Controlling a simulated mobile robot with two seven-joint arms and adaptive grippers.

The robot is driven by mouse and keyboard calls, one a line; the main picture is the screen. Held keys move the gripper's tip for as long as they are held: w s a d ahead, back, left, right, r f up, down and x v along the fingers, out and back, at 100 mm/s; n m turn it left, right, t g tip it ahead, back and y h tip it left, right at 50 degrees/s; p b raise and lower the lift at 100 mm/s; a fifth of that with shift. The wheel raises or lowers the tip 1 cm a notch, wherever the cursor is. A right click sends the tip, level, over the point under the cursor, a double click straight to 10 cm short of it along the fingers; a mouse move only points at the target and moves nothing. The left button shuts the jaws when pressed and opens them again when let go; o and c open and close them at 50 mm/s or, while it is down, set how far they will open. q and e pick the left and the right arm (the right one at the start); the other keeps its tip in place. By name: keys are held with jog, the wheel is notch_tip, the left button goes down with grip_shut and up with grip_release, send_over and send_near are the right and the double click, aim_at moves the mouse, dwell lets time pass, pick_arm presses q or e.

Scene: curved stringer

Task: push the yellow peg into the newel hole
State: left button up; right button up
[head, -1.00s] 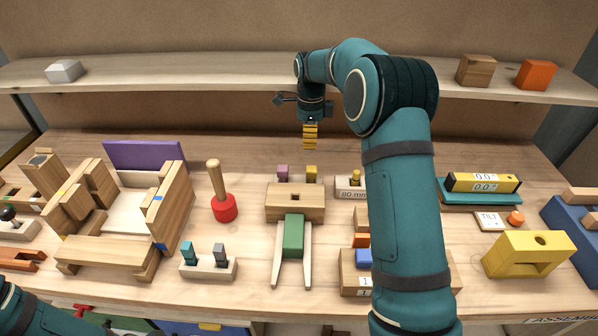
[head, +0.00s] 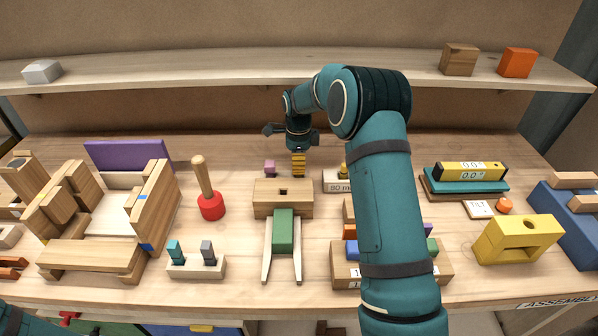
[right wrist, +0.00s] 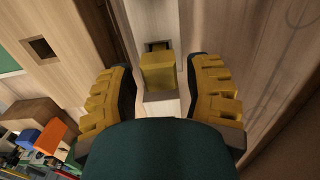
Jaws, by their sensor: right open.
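My right gripper (head: 298,170) points down behind the wooden block with a square hole (head: 283,191), which looks like the newel. In the right wrist view its two yellow ribbed fingers (right wrist: 170,95) are open. The yellow peg (right wrist: 157,72) stands between and slightly beyond them, with a gap on each side. The square hole (right wrist: 40,48) also shows at the upper left of the wrist view and looks empty. My left gripper is out of view; only part of that arm shows at the lower left corner.
A pink peg (head: 270,167) stands just left of the gripper. A block marked 80 mm (head: 337,187) stands to the right. A red mallet (head: 211,206) stands at left. A green block (head: 283,231) with two pale legs lies in front of the newel. The shelf (head: 200,75) runs behind.

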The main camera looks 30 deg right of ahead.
notch_tip(320, 180, down, 3)
jog(key=shift+d, duration=0.1)
jog(key=shift+r, duration=0.1)
jog(key=c, duration=0.8)
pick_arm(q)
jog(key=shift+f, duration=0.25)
pick_arm(e)
jog(key=shift+o, duration=0.2)
